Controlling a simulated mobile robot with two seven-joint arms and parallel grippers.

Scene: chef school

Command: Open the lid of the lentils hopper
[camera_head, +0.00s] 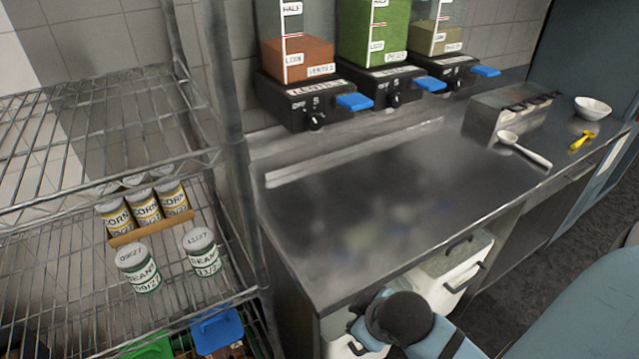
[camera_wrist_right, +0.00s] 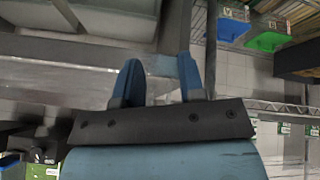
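The lentils hopper (camera_head: 297,62) stands at the back of the steel counter, left of two similar hoppers. It is clear, with orange-red lentils low inside, on a black base with a dial and a blue lever (camera_head: 354,102). Its top and lid are above the head view, so the lid's state is hidden. My right arm comes in at the bottom of the head view, over the counter's front edge, well short of the hopper. My right gripper (camera_wrist_right: 159,72) shows two blue fingers apart with nothing between them. My left gripper is not in view.
A green peas hopper (camera_head: 374,36) and another hopper (camera_head: 436,30) stand to the right. A wire rack (camera_head: 75,215) with several cans is at left, its post close to the lentils hopper. A ladle (camera_head: 525,150) and bowl (camera_head: 593,108) lie at right. The counter middle (camera_head: 370,190) is clear.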

